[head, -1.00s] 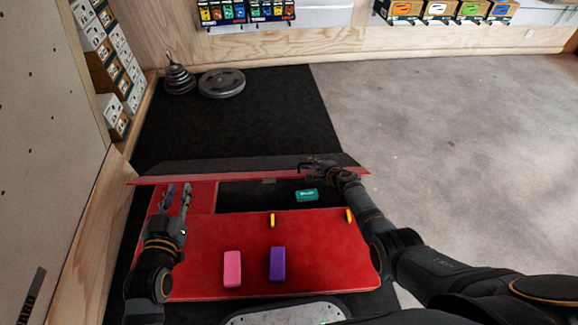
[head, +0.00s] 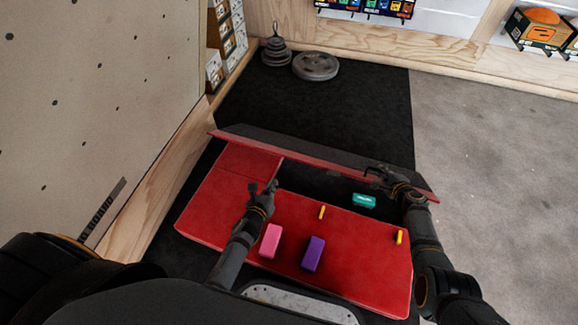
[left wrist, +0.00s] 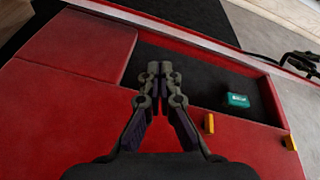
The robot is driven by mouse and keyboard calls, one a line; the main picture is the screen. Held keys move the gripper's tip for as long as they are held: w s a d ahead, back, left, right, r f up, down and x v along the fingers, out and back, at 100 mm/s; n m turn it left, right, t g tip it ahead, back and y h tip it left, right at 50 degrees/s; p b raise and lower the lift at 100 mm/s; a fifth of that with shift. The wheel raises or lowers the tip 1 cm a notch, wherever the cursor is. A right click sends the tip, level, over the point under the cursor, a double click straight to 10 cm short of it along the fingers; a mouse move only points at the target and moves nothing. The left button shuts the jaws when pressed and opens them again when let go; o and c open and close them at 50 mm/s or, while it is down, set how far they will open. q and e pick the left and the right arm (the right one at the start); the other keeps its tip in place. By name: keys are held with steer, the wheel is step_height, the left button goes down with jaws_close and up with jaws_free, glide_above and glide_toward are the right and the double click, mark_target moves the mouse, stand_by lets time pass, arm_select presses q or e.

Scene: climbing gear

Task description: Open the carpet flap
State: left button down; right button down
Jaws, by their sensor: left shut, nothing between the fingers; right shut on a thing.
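The carpet flap (head: 305,149), dark on its upper face with a red edge, is lifted along the far side of the red pad (head: 225,195). A dark recess (head: 325,187) lies open in front of it. My right gripper (head: 376,173) is shut on the flap near its right end; it also shows at the right of the left wrist view (left wrist: 303,62). My left gripper (head: 270,185) is shut and empty above the recess's left end, in front of the flap and apart from it. Its closed fingertips show in the left wrist view (left wrist: 160,70).
A teal box (head: 364,201) sits in the recess. A wooden wall (head: 165,180) bounds the left. Weight plates (head: 315,66) lie far back.

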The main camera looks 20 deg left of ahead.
steer(key=shift+r, duration=0.1)
arm_select(q)
steer(key=w+d+f+m, duration=0.1)
steer(key=w+m, duration=0.1)
steer(key=w, duration=0.3)
steer(key=w+d+f+m, duration=0.2)
steer(key=w, duration=0.4)
steer(key=shift+w+h, duration=0.25)
steer(key=shift+h, duration=0.05)
steer(key=shift+r, duration=0.1)
steer(key=shift+w+r, duration=0.7)
steer(key=shift+r, duration=0.3)
